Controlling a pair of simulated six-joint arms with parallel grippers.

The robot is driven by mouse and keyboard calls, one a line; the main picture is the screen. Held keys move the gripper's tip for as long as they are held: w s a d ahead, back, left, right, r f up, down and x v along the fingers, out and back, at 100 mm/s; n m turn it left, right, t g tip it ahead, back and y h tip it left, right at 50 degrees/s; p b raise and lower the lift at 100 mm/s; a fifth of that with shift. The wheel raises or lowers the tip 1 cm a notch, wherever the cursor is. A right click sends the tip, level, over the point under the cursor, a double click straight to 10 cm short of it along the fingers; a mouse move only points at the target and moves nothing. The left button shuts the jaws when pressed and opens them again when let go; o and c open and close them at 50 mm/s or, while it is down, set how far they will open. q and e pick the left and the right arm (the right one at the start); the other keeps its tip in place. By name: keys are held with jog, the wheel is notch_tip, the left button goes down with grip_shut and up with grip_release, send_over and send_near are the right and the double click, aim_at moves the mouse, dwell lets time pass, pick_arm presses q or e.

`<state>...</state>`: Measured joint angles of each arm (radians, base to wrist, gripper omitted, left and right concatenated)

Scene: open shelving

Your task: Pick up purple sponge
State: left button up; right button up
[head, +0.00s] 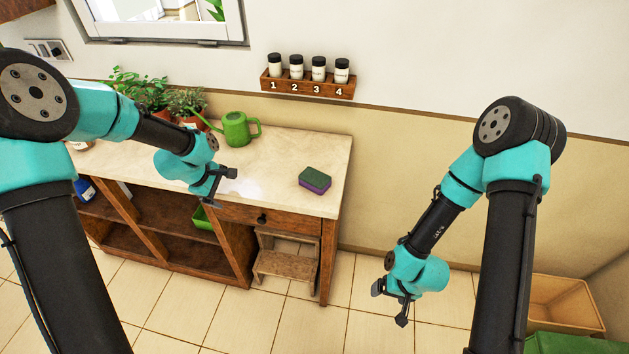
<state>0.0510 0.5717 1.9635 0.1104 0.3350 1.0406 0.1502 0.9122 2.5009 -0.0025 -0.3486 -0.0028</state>
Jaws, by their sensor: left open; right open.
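The purple sponge (314,185) lies on the light countertop near its right end. Its top layer is green and its lower side is purple. My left gripper (226,187) is open and empty above the counter, to the left of the sponge and apart from it. My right gripper (391,307) is open and empty, low over the tiled floor, right of the counter and well away from the sponge.
A green watering can (238,129) and potted plants (147,92) stand at the counter's back left. A wall rack (307,86) holds several numbered jars. A wooden step stool (286,262) sits beneath the counter. The counter around the sponge is clear.

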pick_arm(q)
jog(key=w+d+r+m+g, duration=0.1)
jog(key=w+d+r, duration=0.25)
jog(key=d, duration=0.35)
jog(key=w+d+r+m+g, duration=0.15)
jog(key=d+r, duration=0.25)
jog(key=d, duration=0.4)
notch_tip(320, 180, up, 9)
jog(key=y, duration=0.4)
send_over(315, 177)
jog(key=shift+w+m+g, duration=0.35)
jog(key=shift+f, duration=0.15)
notch_tip(315, 177, down, 12)
jog(key=shift+f, duration=0.1)
jog(key=shift+s+f, duration=0.15)
jog(key=shift+f, duration=1.15)
jog(key=shift+s+f, duration=0.1)
jog(key=shift+f, duration=1.15)
